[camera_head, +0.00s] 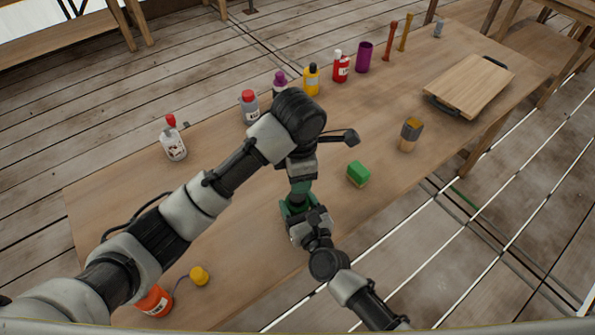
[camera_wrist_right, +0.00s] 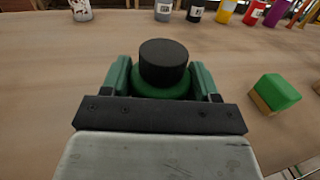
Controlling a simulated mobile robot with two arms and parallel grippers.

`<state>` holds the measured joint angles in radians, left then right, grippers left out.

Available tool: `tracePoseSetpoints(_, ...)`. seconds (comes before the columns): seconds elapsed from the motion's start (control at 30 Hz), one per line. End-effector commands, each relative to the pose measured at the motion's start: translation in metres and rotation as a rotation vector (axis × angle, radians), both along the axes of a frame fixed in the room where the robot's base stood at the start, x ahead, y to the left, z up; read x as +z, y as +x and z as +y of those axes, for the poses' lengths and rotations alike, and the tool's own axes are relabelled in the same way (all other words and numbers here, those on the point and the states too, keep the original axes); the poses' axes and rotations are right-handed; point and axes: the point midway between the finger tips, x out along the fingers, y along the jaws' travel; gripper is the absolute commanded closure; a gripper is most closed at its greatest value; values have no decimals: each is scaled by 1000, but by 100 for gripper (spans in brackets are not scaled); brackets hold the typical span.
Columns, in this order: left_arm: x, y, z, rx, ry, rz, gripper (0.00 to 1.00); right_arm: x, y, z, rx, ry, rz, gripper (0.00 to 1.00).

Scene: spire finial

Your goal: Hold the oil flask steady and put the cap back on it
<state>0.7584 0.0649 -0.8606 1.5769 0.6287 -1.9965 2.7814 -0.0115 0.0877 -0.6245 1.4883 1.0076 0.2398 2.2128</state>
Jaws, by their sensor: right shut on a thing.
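The green oil flask (camera_wrist_right: 160,91) stands between the green fingers of my right gripper (camera_wrist_right: 164,85). A wide black cap (camera_wrist_right: 164,62) sits on top of it and looks upright, though I cannot tell whether it is screwed down. In the head view my right gripper (camera_head: 299,208) comes in from the lower right and is shut on the flask. My left gripper (camera_head: 300,181) points down above the flask and hides its top there. Whether its fingers are open or shut is unclear. It does not show in the wrist view.
A green sponge block (camera_head: 358,174) lies right of the flask, with a dark-topped tan jar (camera_head: 411,132) beyond. A cutting board (camera_head: 473,85) lies at the far right. Several bottles, including a red one (camera_head: 341,66), line the back edge. An orange bottle (camera_head: 155,300) is at lower left.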

Motion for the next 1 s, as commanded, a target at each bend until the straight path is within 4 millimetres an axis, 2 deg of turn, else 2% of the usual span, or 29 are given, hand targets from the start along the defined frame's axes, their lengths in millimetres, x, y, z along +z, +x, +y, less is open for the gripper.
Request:
tracePoseSetpoints(0.27,-25,-2,-2,1,-5,10,50,0,0,0,0,0,-1,100)
tracePoseSetpoints(0.4,-48,0,1,1,2,7,50,0,0,0,0,0,-1,100)
tracePoseSetpoints(0.6,-71,0,1,0,3,5,50,0,0,0,0,0,-1,100)
tracePoseSetpoints(0.73,-78,1,1,0,2,5,50,0,0,0,0,0,-1,100)
tracePoseSetpoints(1.0,-79,1,1,0,1,3,50,0,0,0,0,0,-1,100)
